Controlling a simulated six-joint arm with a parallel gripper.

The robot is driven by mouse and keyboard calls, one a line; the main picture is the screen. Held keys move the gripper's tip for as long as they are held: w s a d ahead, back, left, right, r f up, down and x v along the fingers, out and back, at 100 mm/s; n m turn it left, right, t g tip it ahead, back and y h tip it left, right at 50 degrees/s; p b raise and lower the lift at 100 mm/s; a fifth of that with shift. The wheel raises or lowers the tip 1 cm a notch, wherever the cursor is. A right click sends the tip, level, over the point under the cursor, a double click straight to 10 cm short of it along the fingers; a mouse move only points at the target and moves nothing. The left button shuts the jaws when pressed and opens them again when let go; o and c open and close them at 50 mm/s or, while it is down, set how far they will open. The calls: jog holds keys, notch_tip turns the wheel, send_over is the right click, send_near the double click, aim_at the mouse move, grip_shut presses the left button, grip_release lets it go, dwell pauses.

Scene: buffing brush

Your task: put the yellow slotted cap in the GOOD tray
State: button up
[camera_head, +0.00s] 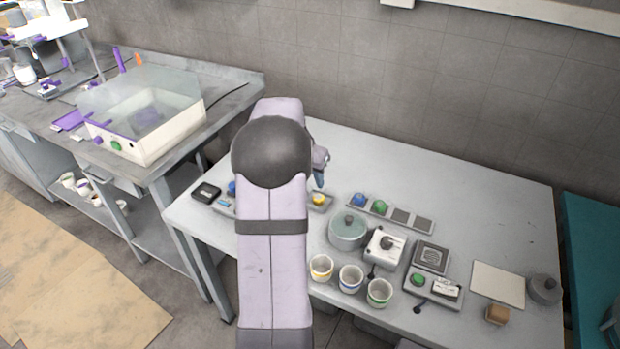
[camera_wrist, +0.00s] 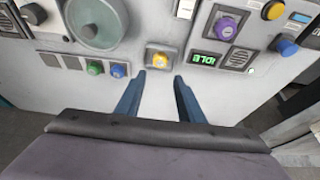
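A yellow cap (camera_head: 319,198) sits on a small grey block on the light table, just right of my arm. It also shows in the wrist view (camera_wrist: 159,60), upright on its block; its slot is too small to make out. My gripper (camera_wrist: 159,77) is open and empty, with its two dark blue fingers spread to either side of the line to the cap. In the head view my gripper (camera_head: 320,172) is partly hidden by my arm, near and behind the cap. No GOOD label is readable, so I cannot tell which tray is that one.
A grey strip (camera_head: 400,216) holds a blue and a green cap beside dark squares. A round lidded pot (camera_head: 347,230), several colour-rimmed cups (camera_head: 350,279) and a white switch box (camera_head: 384,248) stand nearby. A green-lit display (camera_wrist: 203,59) is beside the cap. The back right table is clear.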

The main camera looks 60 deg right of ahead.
jog(key=w+a+f+n+t+y, duration=0.1)
jog(key=w+a+n, duration=0.4)
jog(key=a, duration=0.8)
jog(key=w+a+n+y, duration=0.1)
jog(key=w+a+n, duration=0.35)
jog(key=a, duration=0.85)
jog(key=s+a+f+n, duration=0.1)
jog(key=s+a+n, duration=0.1)
jog(key=a, duration=0.5)
jog(key=s+a+f+n+y, duration=0.1)
jog(key=s+a+n, duration=0.2)
jog(key=a, duration=0.5)
jog(key=s+a+f+n+g+y, duration=0.1)
jog(key=s+a+n, duration=0.2)
jog(key=a, duration=0.5)
jog(key=shift+s+a+f, duration=0.2)
jog(key=shift+s+f, duration=0.05)
jog(key=shift+s, duration=0.05)
jog(key=shift+n, duration=0.25)
notch_tip(320, 180, up, 2)
jog(key=shift+r+p, duration=0.1)
jog(key=shift+p, duration=1)
